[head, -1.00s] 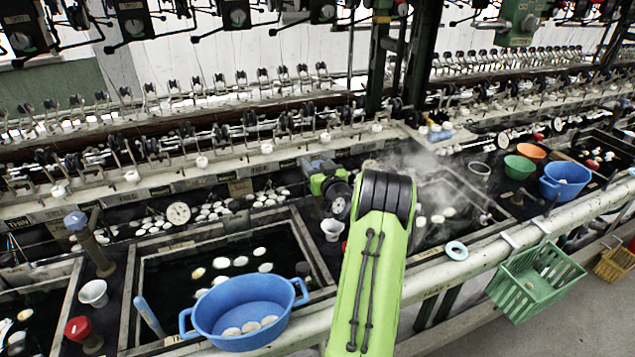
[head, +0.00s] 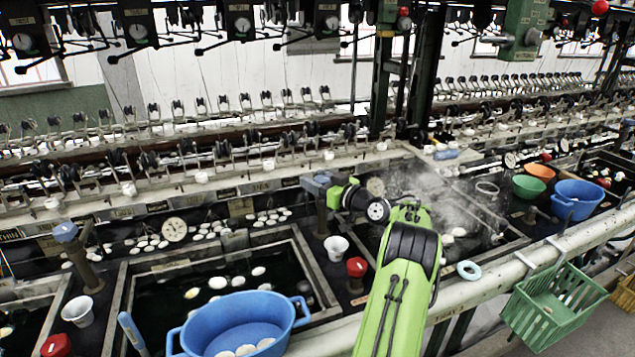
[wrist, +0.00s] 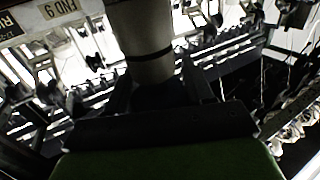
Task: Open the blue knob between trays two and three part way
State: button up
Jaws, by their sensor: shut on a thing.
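The blue knob (head: 315,183) sits on top of an upright pipe between the middle tray (head: 122,300) and the steaming tray to its right (head: 510,250). My gripper (head: 325,190) is shut on this knob, reaching it from the right. Its jaws hide part of the knob, and how far the knob is turned cannot be told. In the wrist view a grey cylinder (wrist: 147,55) with a dark band stands between the dark jaws (wrist: 160,92).
A red knob (head: 356,268) and a white cup (head: 336,247) stand close under my arm. A blue basin (head: 240,320) sits at the front of the middle tray. Another blue knob (head: 65,232) stands at left. A green basket (head: 550,305) hangs on the front rail.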

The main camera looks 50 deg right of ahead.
jog(key=o, duration=1)
jog(key=shift+c, duration=0.2)
jog(key=s+a, duration=0.1)
jog(key=s, duration=1.4)
jog(key=shift+s+a, duration=0.3)
jog(key=shift+s, duration=0.05)
